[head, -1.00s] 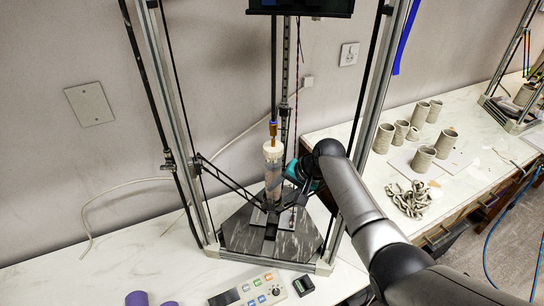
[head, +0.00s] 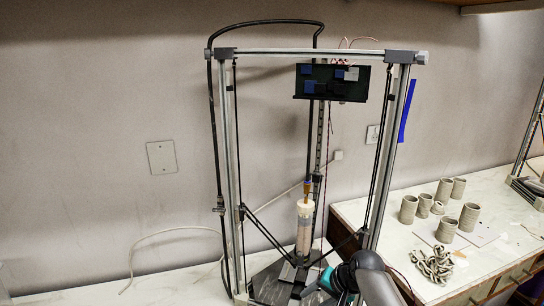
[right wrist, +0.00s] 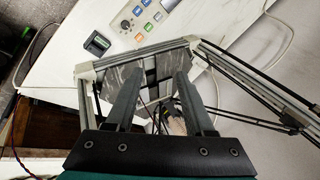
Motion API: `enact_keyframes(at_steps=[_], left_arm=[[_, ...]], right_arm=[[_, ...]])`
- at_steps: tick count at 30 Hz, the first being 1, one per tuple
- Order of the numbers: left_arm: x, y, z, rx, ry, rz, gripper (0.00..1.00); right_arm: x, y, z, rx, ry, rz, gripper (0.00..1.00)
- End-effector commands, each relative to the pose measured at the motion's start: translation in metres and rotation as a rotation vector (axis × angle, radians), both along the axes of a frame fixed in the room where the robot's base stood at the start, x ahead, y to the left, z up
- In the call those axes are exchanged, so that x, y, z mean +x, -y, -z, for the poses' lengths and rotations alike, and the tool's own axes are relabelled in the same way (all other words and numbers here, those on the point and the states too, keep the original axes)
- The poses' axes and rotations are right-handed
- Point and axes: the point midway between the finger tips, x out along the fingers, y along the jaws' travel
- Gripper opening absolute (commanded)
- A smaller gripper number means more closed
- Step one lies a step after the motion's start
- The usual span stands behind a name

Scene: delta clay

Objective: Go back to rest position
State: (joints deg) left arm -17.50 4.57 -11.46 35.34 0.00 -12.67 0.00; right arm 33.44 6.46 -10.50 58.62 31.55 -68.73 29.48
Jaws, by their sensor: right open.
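My right gripper (head: 318,284) is low at the front right of the delta clay printer's frame, below and right of the clay tube (head: 304,228) in the head view. In the right wrist view its two long fingers (right wrist: 157,85) are spread apart with nothing held between them. They lie over the dark printer base (right wrist: 150,72). The tube stands upright inside the frame, apart from the gripper as far as I can see. My left gripper is not in view.
The printer's metal posts (head: 232,170) and thin black rods surround the gripper area. A control panel (right wrist: 145,18) sits on the white table. Clay cylinders (head: 445,190) and a coiled clay pile (head: 433,265) stand on the right table.

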Motion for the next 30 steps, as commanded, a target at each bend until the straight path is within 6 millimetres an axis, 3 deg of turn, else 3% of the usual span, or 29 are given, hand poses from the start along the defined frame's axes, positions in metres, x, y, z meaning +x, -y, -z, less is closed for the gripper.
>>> enact_keyframes(at_steps=[1, 8, 14, 21, 26, 30], left_arm=[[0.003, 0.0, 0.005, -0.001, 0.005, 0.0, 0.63], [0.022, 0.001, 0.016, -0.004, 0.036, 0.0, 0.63], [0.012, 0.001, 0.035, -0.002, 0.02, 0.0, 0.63], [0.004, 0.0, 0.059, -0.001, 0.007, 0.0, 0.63], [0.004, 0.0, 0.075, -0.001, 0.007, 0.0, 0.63], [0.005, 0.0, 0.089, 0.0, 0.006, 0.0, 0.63]], right_arm=[[-0.006, 0.002, 0.017, -0.013, -0.005, 0.0, 0.54], [-0.04, 0.015, 0.091, -0.087, -0.022, -0.016, 0.54], [-0.098, 0.032, 0.182, -0.187, -0.049, -0.061, 0.54], [-0.198, 0.054, 0.291, -0.325, -0.079, -0.175, 0.54], [-0.278, 0.065, 0.352, -0.404, -0.101, -0.283, 0.54], [-0.353, 0.073, 0.395, -0.459, -0.118, -0.396, 0.54]])
